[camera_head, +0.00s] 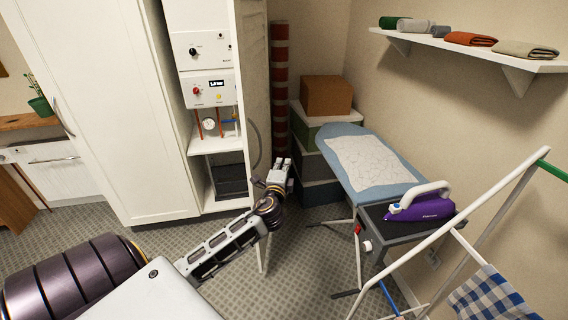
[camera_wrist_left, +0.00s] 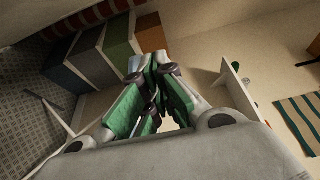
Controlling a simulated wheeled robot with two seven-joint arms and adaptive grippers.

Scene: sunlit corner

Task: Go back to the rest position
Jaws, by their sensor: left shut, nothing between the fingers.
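My left gripper (camera_head: 280,166) is at the end of my left arm, which reaches in from the lower left in the head view. It is in the open space between the tall white cabinet and the ironing board, and it touches nothing that I can see. In the left wrist view its green-padded fingers (camera_wrist_left: 152,92) are together with nothing between them. My right gripper is not in view.
The ironing board (camera_head: 352,142) stands right, with a purple iron (camera_head: 422,206) on its grey end. A drying rack (camera_head: 448,232) with a checked cloth is lower right. The open cabinet (camera_head: 140,110) stands left. Stacked boxes (camera_head: 318,134) fill the corner. Carpet is clear below.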

